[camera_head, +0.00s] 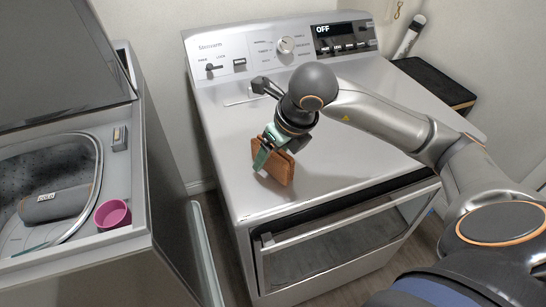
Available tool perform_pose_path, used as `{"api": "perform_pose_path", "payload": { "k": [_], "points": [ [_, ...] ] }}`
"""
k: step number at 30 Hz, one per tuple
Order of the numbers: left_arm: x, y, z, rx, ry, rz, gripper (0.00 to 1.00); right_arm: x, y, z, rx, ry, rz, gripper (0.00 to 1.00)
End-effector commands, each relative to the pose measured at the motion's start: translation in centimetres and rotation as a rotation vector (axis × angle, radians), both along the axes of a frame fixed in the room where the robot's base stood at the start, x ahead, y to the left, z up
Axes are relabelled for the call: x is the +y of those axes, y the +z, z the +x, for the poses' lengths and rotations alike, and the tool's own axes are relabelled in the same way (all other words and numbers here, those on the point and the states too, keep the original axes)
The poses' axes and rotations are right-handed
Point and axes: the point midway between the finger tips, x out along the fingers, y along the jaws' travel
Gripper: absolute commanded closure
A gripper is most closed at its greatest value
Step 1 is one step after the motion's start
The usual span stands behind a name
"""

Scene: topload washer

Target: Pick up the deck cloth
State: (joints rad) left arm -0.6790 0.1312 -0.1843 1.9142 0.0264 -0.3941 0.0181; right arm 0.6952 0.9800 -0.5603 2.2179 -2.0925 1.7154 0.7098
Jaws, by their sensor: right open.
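The deck cloth, a brown folded piece (281,171), stands on the grey metal top of the front-door machine, near its left front edge. My right gripper (266,156) reaches down over it from the upper right. One greenish finger lies against or just in front of the cloth's left part; the other finger is mostly hidden, so I cannot tell whether they touch it. The jaws are open at the cloth. My left gripper is not in view.
The machine (345,155) has a raised control panel (285,47) at the back reading OFF. At left stands an open topload washer (125,190) with a pink cup (112,214) on its rim and a grey roll (54,204) in its opening. A dark-topped stand (435,80) is at right.

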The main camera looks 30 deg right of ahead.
Motion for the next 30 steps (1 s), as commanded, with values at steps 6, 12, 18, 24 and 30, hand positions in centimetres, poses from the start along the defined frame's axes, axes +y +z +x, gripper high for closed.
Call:
{"api": "perform_pose_path", "payload": {
  "k": [6,12,18,24,30],
  "points": [
    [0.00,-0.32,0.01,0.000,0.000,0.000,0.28,0.00,-0.20,0.00,0.000,0.000,0.000,0.22],
    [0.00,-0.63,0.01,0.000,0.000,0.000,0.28,-0.01,-0.38,0.00,0.000,0.000,0.000,0.22],
    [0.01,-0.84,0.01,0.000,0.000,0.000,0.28,-0.01,-0.50,-0.01,0.000,0.000,0.000,0.22],
    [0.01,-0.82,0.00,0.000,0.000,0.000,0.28,-0.02,-0.46,-0.01,0.000,0.000,0.000,0.22],
    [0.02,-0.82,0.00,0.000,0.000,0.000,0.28,-0.02,-0.46,-0.01,0.000,0.000,0.000,0.38]
  ]
}}
